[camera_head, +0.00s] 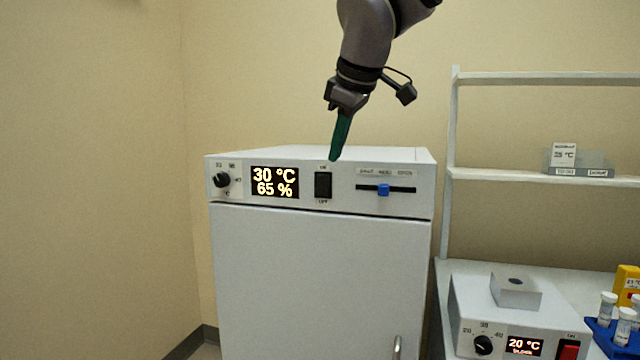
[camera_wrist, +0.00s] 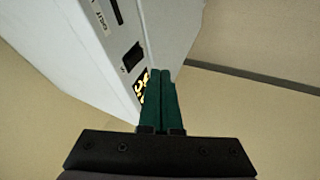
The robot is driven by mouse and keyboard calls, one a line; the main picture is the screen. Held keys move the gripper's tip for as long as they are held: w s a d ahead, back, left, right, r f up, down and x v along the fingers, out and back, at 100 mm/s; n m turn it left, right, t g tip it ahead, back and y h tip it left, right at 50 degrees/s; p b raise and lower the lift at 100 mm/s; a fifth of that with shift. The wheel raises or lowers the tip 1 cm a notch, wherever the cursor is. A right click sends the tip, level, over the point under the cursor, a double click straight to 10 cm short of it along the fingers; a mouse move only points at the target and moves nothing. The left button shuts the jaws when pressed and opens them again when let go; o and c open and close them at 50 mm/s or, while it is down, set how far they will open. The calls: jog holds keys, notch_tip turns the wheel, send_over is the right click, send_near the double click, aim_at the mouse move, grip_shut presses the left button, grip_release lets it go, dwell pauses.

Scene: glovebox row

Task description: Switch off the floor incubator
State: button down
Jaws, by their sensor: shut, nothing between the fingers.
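The floor incubator (camera_head: 320,270) is a white cabinet at the centre of the head view. Its lit display (camera_head: 275,182) reads 30 °C and 65 %. A black rocker switch (camera_head: 323,185) sits right of the display, with labels above and below it; the switch also shows in the wrist view (camera_wrist: 133,57). Which side of the rocker is pressed I cannot tell. My gripper (camera_head: 335,157) has green fingers held together with nothing between them. In the head view its tips appear just above the switch, near the top front edge. In the wrist view the fingers (camera_wrist: 158,75) partly cover the display.
The incubator panel also has a black knob (camera_head: 222,180) and a blue slider (camera_head: 383,190). At right, a bench holds a smaller device (camera_head: 515,320) with a red switch and a blue rack (camera_head: 607,338) of tubes. A shelf (camera_head: 540,177) stands behind.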

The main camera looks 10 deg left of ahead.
aim_at(324, 186)
jog(key=shift+a+n, duration=0.3)
jog(key=shift+a, duration=0.4)
jog(key=x, duration=0.4)
jog(key=w+x, duration=0.1)
jog(key=x, duration=0.2)
jog(key=w+d+x, duration=0.1)
jog(key=x, duration=0.3)
jog(key=shift+w+a+r, duration=0.1)
jog(key=shift+w+a, duration=0.05)
jog(key=shift+a, duration=0.05)
jog(key=shift+w, duration=0.5)
